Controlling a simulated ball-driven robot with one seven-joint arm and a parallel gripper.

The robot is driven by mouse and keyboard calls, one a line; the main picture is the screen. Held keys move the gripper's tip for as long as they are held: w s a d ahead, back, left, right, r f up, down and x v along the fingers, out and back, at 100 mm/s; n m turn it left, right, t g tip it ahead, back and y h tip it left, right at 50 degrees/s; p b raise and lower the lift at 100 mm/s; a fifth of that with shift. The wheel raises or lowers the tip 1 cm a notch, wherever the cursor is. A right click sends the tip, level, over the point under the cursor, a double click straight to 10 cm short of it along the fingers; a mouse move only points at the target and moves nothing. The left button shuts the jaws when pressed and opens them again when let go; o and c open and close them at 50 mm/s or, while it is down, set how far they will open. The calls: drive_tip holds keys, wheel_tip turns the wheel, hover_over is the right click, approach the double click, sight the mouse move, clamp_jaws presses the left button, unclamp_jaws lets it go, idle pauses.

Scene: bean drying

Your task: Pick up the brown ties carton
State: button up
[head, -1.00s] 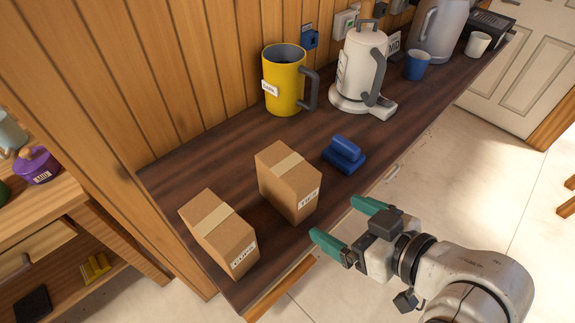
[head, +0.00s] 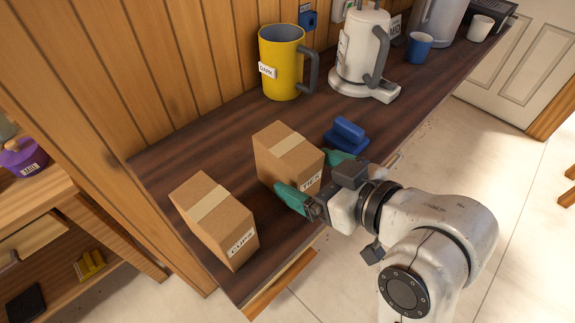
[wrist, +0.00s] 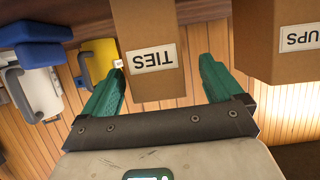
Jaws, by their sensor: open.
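The brown ties carton (head: 283,158) stands on the dark wooden counter, with a pale tape strip on top and a "TIES" label on its front. It also shows in the wrist view (wrist: 151,30), upside down and between the fingers. My gripper (head: 318,178) is open at the carton's front, with one green finger toward each side. In the wrist view my gripper (wrist: 160,85) shows a gap between each finger and the carton. The left finger in the head view hides part of the carton's lower front.
A similar cups carton (head: 225,235) stands close on the left. A blue block-shaped object (head: 346,137) sits just behind and right. A yellow mug (head: 282,75) and a white kettle (head: 360,55) stand farther back. The counter (head: 190,145) is bare behind the cartons.

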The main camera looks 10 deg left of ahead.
drive_tip(key=x, duration=0.1)
drive_tip(key=p+x, duration=0.1)
drive_tip(key=x, duration=0.1)
drive_tip(key=shift+w+a+r, duration=0.1)
drive_tip(key=shift+w+a, duration=0.1)
drive_tip(key=shift+w, duration=0.2)
drive_tip(key=shift+w+a+f, duration=0.3)
drive_tip(key=shift+w+a, duration=0.05)
drive_tip(key=shift+a, duration=0.1)
drive_tip(key=shift+c, duration=0.2)
drive_tip(key=c, duration=1.2)
drive_tip(key=shift+r, duration=0.1)
